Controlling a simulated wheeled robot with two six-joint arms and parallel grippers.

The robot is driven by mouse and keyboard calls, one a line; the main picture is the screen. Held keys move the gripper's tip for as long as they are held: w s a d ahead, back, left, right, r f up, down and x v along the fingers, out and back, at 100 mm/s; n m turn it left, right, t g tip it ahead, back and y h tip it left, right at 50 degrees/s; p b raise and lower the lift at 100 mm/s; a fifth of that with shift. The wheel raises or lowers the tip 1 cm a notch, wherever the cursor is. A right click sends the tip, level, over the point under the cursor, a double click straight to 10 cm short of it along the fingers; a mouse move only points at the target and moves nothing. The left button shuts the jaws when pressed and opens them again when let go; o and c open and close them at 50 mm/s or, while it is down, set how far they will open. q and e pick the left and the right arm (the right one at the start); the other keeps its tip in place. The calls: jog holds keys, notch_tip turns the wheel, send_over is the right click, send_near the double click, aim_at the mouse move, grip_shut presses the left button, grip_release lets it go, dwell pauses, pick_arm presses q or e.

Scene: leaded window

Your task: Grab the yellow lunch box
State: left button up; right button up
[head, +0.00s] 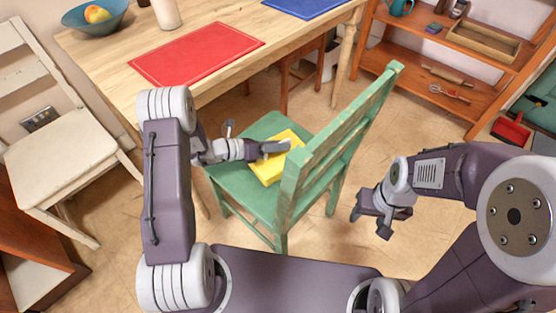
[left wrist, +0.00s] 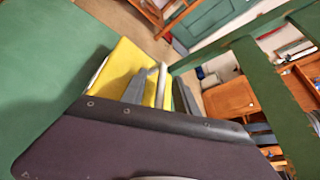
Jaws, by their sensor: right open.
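The yellow lunch box (head: 270,171) lies on the seat of the green chair (head: 243,188), near its backrest. My left gripper (head: 280,148) is over the box in the head view and hides part of its top. In the left wrist view, the yellow lunch box (left wrist: 125,65) is behind the two grey fingers of my left gripper (left wrist: 160,95). The fingers stand apart, with a pale strip, possibly a handle, between them; contact is not clear. My right gripper (head: 377,219) is open and empty, over the floor right of the chair.
The chair's green backrest (head: 340,135) rises just right of the box. A wooden table (head: 120,55) with a red mat (head: 197,53) stands behind. A white chair (head: 65,150) is at the left and an orange shelf (head: 450,75) at the right. Open floor lies around my right gripper.

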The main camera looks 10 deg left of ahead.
pick_arm(q)
grip_shut()
dwell(1.4)
